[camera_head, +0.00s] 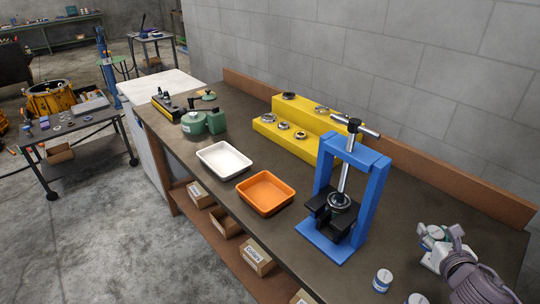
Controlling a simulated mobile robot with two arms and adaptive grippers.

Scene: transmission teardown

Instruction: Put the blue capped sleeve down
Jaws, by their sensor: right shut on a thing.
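My right gripper (444,246) is at the lower right, above the bench's right end. It is shut on a small pale piece with a blue-green top, which I take to be the blue capped sleeve (432,233). The fingers and arm hide part of it, and I cannot tell whether it touches the bench. My left gripper is not in view.
A blue press (373,205) stands left of my right gripper. Small white-and-blue jars (382,281) stand near the front edge. An orange tray (246,201), a white tray (201,162) and a yellow stepped stand (267,130) are farther left. Bare bench (405,205) lies behind the press's right side.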

